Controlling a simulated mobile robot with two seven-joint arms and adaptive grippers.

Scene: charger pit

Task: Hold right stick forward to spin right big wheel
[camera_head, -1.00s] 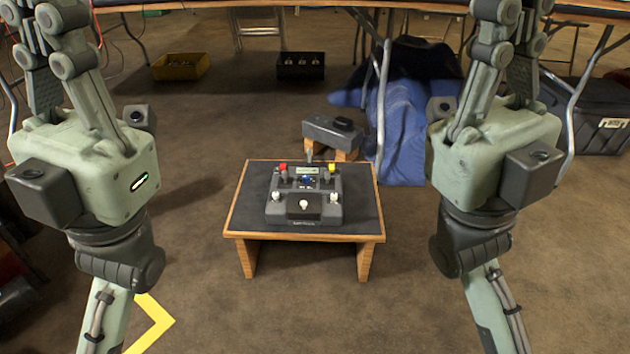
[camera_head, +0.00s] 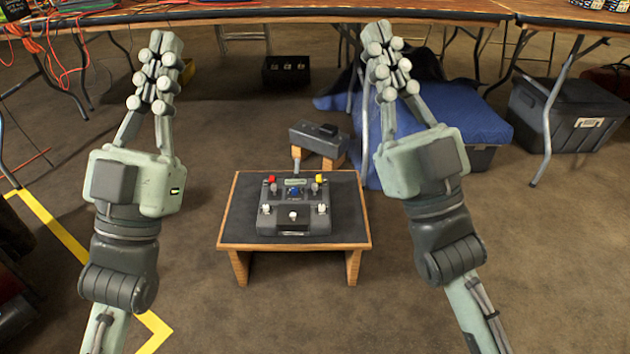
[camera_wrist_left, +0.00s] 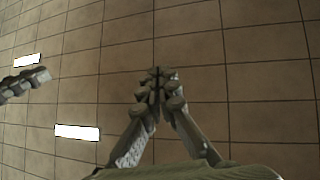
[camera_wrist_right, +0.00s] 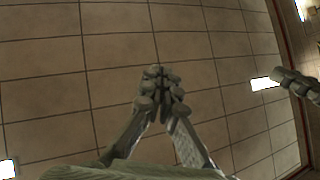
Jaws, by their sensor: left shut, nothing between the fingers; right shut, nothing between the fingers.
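A grey controller (camera_head: 293,222) lies on a low small table (camera_head: 230,232) with a dark top and wooden edge, in the middle of the head view. On it are a white-capped right stick (camera_head: 322,209), a white-capped left stick (camera_head: 266,209), and red and yellow caps at its far side. My left gripper (camera_head: 155,75) is shut and empty, raised to the left of the table. My right gripper (camera_head: 390,62) is shut and empty, raised to the right. Both wrist views show shut fingers, left (camera_wrist_left: 158,75) and right (camera_wrist_right: 156,75), against a tiled ceiling. No big wheel is identifiable.
A grey box device (camera_head: 318,138) on wooden blocks stands just behind the small table. Further back are a blue cloth (camera_head: 450,110), a black case (camera_head: 565,115), a black bin (camera_head: 286,70) and long tables with metal legs. Open floor lies around the small table.

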